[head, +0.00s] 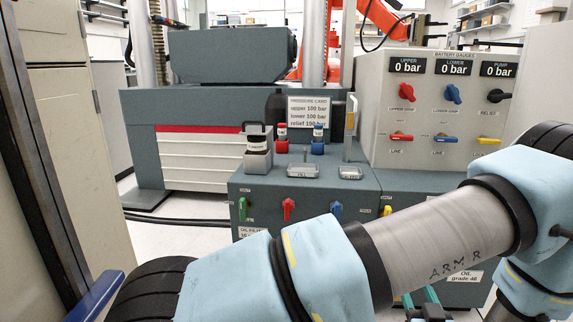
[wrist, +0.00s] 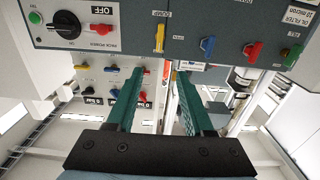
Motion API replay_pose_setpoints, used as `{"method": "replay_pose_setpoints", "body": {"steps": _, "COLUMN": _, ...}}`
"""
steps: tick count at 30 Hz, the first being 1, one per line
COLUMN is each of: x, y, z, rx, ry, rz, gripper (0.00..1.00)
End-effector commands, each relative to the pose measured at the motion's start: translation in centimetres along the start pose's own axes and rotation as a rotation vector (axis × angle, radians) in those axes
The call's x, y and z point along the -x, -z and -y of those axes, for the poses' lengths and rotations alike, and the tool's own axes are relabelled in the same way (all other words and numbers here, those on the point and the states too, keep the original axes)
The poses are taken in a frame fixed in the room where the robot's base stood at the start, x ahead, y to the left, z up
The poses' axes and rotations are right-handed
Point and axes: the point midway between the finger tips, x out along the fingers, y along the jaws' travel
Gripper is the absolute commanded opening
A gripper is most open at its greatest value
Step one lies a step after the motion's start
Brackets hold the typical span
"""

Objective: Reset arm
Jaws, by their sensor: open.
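My arm (head: 440,245), with pale blue joints and a grey link marked "ARM R", stretches across the lower right of the head view. My gripper (head: 419,297) shows small at the bottom of that view, in front of the lower cabinet and partly cut off. In the wrist view, my gripper (wrist: 160,76) has two teal fingers standing apart with nothing held between them. The wrist picture is upside down. Beyond the fingers are the gauge panel (wrist: 88,88) and the cabinet front with coloured valve handles. I cannot tell the exact gap to them.
A grey cabinet (head: 300,190) carries bottles, trays and a pressure card (head: 310,112). The gauge panel (head: 440,125) stands behind, its three displays reading 0 bar. A testing machine (head: 190,150) stands at left. Black hoses (head: 175,219) cross the floor.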

Motion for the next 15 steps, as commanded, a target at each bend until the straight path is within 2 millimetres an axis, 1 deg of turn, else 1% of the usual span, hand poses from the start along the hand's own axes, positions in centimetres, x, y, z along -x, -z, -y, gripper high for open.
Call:
{"method": "replay_pose_setpoints", "body": {"steps": 10, "x": -3.5, "y": 0.0, "z": 0.9, "rx": 0.046, "ry": 0.025, "rz": 0.142, "gripper": 0.53}}
{"method": "replay_pose_setpoints", "body": {"steps": 15, "x": -5.9, "y": 0.2, "z": 1.9, "rx": 0.082, "ry": 0.038, "rz": 0.253, "gripper": 0.53}}
